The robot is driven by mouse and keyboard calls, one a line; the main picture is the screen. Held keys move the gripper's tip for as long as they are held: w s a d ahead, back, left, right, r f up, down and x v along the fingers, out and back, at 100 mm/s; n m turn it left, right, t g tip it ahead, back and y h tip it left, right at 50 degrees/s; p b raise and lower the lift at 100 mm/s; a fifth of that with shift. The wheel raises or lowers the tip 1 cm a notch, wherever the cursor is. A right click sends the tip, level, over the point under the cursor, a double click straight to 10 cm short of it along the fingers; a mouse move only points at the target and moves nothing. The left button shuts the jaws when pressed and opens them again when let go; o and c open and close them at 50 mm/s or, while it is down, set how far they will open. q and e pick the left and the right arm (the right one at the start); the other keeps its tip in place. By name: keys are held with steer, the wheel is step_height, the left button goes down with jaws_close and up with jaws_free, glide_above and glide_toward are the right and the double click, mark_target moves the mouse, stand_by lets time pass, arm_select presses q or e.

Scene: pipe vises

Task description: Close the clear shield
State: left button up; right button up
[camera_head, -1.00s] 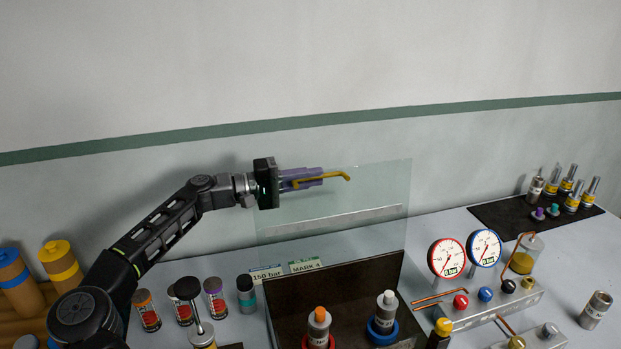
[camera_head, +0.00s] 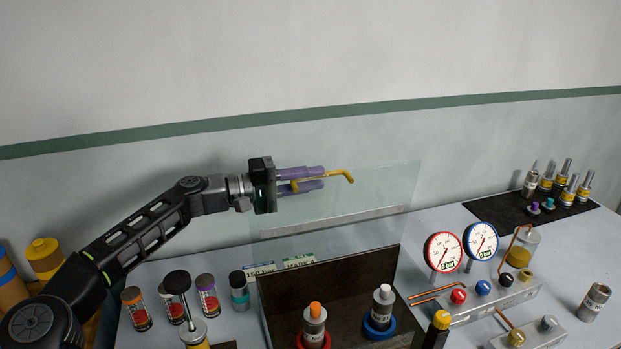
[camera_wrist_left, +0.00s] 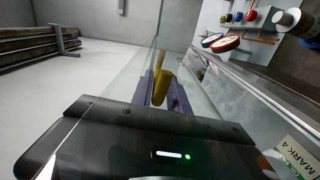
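The clear shield (camera_head: 385,200) is a tilted transparent panel standing raised behind the dark open box (camera_head: 330,275). A bent yellow handle (camera_head: 340,174) is near its upper part. My left gripper (camera_head: 322,180) is up at the shield, its purple fingers close together around the handle. In the left wrist view the yellow handle (camera_wrist_left: 162,88) lies between the purple fingers, which look shut on it; the contact is partly hidden. The shield also shows there as a glassy sheet (camera_wrist_left: 225,90). My right gripper is not in view.
Two capped cylinders, one orange-topped (camera_head: 314,325) and one white-topped (camera_head: 382,305), stand in the box. Jars (camera_head: 207,296) stand to its left. Two gauges (camera_head: 443,252) and a manifold (camera_head: 483,300) stand to its right. A dark mat (camera_head: 490,209) holds several cylinders at the back right.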

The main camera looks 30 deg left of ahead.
mark_target(274, 184)
arm_select(q)
steer(key=shift+o, duration=1.1)
steer(key=shift+r, duration=0.15)
steer(key=p+v, duration=0.1)
steer(key=v, duration=0.5)
steer(key=shift+s+a, duration=0.55)
steer(key=shift+s, duration=0.15)
